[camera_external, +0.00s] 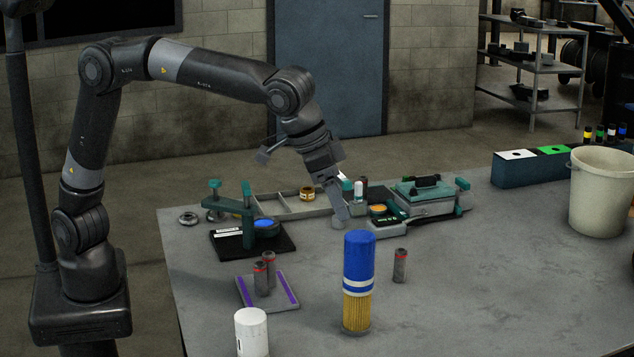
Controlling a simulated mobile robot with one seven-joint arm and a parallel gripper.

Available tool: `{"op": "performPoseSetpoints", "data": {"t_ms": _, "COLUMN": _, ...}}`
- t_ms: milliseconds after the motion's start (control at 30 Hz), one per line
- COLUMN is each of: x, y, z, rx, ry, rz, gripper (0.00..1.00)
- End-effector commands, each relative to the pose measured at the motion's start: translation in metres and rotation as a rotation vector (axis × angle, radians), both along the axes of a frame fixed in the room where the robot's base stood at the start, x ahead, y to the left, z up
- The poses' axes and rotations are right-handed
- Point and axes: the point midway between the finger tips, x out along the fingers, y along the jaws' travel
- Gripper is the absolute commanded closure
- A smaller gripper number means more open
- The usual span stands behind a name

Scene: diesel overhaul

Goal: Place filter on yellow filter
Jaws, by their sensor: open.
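A blue filter with a white band (359,256) stands upright on top of the yellow filter (357,312), near the front middle of the table. The two line up as one column, with no gap visible between them. A white filter (251,334) stands alone at the front left, its lower part cut off by the picture's edge. My gripper (338,212) points down behind and above the blue filter, a little to its left in the picture. It is open and nothing shows between its fingers; one finger hides most of the other.
A grey pad with purple strips (249,297) holds small dark cylinders (264,272). Another small cylinder (400,266) stands right of the filters. Fixtures and a tray (290,203) fill the back. A bucket (600,195) stands at right; the table's right front is clear.

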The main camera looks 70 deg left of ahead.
Motion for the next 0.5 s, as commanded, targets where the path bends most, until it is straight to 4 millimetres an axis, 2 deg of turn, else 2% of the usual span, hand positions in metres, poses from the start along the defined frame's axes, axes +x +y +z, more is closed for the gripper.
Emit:
{"op": "performPoseSetpoints", "data": {"t_ms": 133, "x": -0.001, "y": 0.045, "z": 0.013, "rx": -0.011, "ry": -0.001, "rz": 0.021, "gripper": 0.25}}
{"op": "performPoseSetpoints", "data": {"t_ms": 267, "x": -0.012, "y": 0.113, "z": 0.026, "rx": -0.026, "ry": 0.001, "rz": 0.046, "gripper": 0.25}}
{"op": "performPoseSetpoints", "data": {"t_ms": 300, "x": -0.018, "y": 0.134, "z": 0.029, "rx": -0.029, "ry": 0.0, "rz": 0.053, "gripper": 0.25}}
{"op": "performPoseSetpoints", "data": {"t_ms": 500, "x": -0.061, "y": 0.229, "z": 0.034, "rx": -0.043, "ry": -0.013, "rz": 0.086, "gripper": 0.25}}
